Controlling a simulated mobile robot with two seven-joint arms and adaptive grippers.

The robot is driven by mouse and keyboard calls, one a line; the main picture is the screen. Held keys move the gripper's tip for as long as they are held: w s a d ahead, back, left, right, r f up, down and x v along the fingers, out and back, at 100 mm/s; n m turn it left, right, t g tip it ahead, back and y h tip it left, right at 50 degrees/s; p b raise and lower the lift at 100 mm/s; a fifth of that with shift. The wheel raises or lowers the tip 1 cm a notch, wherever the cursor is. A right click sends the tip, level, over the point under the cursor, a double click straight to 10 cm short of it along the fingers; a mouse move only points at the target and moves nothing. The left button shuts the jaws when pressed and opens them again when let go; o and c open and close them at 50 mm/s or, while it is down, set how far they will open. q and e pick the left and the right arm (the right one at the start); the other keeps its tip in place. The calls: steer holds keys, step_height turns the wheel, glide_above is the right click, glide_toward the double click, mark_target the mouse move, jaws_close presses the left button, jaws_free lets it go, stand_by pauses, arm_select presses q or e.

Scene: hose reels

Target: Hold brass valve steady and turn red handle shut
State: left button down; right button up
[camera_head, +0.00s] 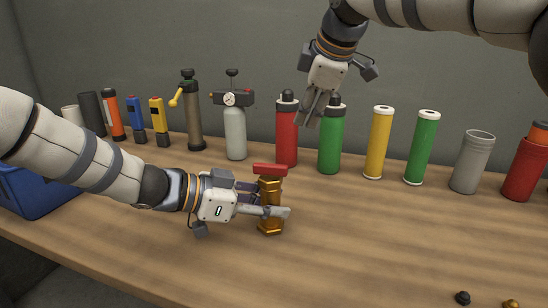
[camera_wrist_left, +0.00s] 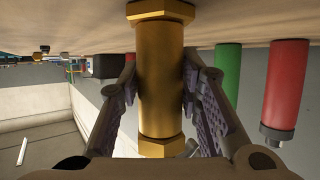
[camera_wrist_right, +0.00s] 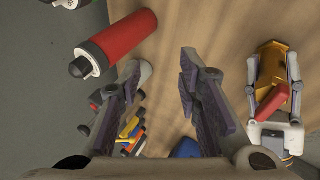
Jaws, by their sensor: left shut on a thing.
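The brass valve (camera_head: 271,225) stands upright on the bench, with hexagonal ends, and my left gripper (camera_head: 268,207) is shut around its body from the left. In the left wrist view the brass body (camera_wrist_left: 160,75) lies between both finger pads. The red handle (camera_head: 270,169) sits crosswise on top of the valve, and nothing grips it. My right gripper (camera_head: 314,108) is raised above and behind the valve, in front of the red and green cylinders. In the right wrist view its fingers (camera_wrist_right: 160,75) are apart and empty, with the red handle (camera_wrist_right: 271,104) off to the right.
A row of cylinders lines the back of the bench, including a red one (camera_head: 286,135), a green one (camera_head: 331,140) and a gauge-topped grey one (camera_head: 235,130). A blue bin (camera_head: 40,190) is at the left. Small fittings (camera_head: 463,297) lie at the front right. The bench right of the valve is clear.

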mark_target(271, 165)
steer(key=s+a+r+g+y, duration=0.1)
steer(key=s+r+g, duration=0.15)
steer(key=s, duration=0.35)
steer(key=s+a+r+g+y, duration=0.2)
steer(key=s+g, duration=0.1)
steer(key=s, duration=0.2)
steer(key=shift+m, duration=0.4)
steer(key=x, duration=1.1)
steer(key=shift+d+f, duration=0.25)
steer(key=shift+f, duration=0.1)
steer(key=shift+c, duration=0.6)
steer(key=shift+h, duration=0.3)
jaws_close()
